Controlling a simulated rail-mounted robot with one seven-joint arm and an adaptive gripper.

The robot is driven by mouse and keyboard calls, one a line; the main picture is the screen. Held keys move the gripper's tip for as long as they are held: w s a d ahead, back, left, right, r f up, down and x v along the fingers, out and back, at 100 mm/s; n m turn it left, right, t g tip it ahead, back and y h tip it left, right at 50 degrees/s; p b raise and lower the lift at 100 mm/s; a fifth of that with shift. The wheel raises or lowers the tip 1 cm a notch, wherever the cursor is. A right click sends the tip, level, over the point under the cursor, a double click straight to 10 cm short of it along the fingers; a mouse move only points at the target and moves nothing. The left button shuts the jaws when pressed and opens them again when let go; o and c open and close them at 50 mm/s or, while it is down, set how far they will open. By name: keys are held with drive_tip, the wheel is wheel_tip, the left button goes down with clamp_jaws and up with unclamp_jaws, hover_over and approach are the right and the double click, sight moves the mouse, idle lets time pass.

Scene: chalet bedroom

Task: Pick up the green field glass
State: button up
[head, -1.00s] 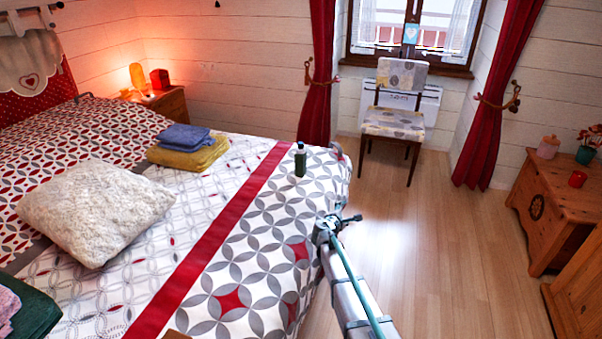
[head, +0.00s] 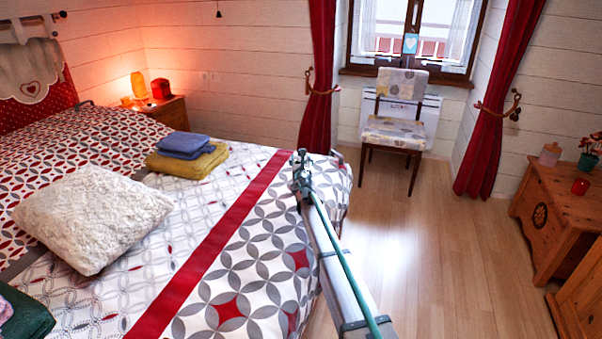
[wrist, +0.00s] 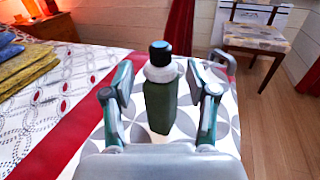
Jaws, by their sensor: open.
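The green field glass (wrist: 161,105) stands upright on the patterned bedspread, with a dark cap and a pale collar at its top. In the wrist view it is centred between the two fingers of my gripper (wrist: 158,88). My gripper is open, with a gap showing on each side of the glass. In the head view my gripper (head: 301,162) is over the far right part of the bed (head: 240,265) and hides the glass.
Folded blue and yellow towels (head: 186,156) and a white fluffy pillow (head: 92,218) lie on the bed to the left. A chair (head: 397,125) stands by the window. The floor right of the bed is clear. A wooden chest (head: 553,215) stands at right.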

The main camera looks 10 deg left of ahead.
drive_tip(key=shift+w+a, duration=0.2)
drive_tip(key=shift+w, duration=1.2)
drive_tip(key=shift+w+a, duration=0.2)
drive_tip(key=shift+w, duration=1.15)
drive_tip(key=shift+s, duration=0.1)
clamp_jaws()
